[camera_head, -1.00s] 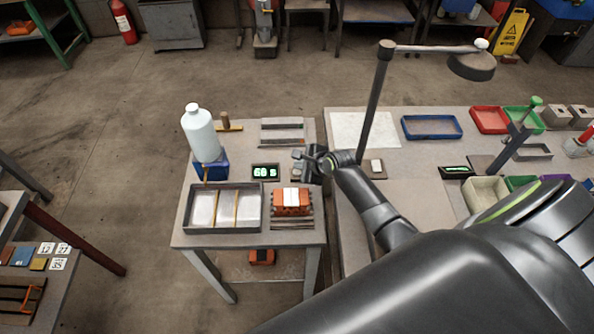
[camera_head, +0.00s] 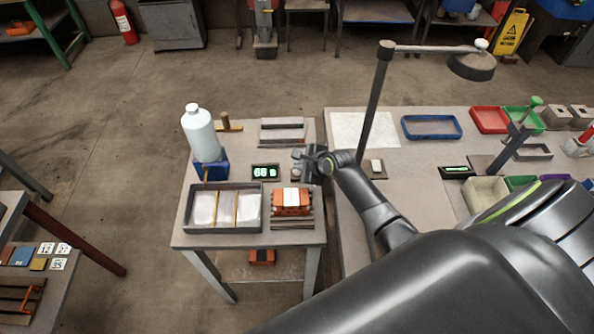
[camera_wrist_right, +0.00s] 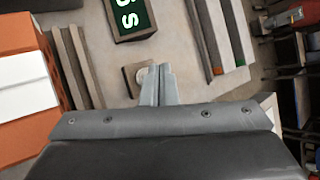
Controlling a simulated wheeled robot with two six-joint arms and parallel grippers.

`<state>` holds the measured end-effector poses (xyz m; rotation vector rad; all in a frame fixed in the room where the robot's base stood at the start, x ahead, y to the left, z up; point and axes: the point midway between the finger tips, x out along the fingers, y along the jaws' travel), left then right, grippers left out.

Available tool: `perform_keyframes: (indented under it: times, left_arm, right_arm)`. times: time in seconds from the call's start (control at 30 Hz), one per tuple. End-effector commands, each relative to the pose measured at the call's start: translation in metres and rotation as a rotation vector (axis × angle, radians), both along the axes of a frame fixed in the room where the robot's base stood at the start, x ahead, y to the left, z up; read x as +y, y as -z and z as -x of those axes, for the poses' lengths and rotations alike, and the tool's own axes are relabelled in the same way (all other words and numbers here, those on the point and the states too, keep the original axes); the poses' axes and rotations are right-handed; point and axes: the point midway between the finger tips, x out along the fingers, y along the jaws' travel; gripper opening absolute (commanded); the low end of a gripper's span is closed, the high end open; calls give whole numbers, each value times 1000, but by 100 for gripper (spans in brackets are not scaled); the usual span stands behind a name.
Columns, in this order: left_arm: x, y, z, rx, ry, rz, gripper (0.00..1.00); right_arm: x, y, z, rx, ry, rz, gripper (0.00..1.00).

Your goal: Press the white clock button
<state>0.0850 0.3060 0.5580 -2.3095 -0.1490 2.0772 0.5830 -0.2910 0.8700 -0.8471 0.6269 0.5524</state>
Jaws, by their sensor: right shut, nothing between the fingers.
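The clock's dark display (camera_head: 265,172) with green digits lies on the small table; it also shows at the top of the right wrist view (camera_wrist_right: 130,14). Beside it is a small grey-brown block with a round white button (camera_wrist_right: 141,75), partly hidden behind my fingers in the wrist view. My right gripper (camera_head: 301,156) is shut and empty, with its fingertips (camera_wrist_right: 158,70) over the block's right part in the wrist view. I cannot tell whether they touch the button. My left gripper is out of view.
An orange hollow brick (camera_head: 291,208) and a grey tray (camera_head: 222,229) stand at the table's front. A lamp post (camera_head: 373,110) rises on the right-hand table, near my right arm.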

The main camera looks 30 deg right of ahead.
Motion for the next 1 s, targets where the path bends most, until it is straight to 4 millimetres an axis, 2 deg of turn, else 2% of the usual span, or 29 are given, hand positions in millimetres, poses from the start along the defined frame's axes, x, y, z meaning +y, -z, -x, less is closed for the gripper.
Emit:
perform_keyframes:
  times: [1.0]
  left_arm:
    - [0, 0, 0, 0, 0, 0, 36]
  right_arm:
    - [0, 9, 0, 0, 0, 0, 0]
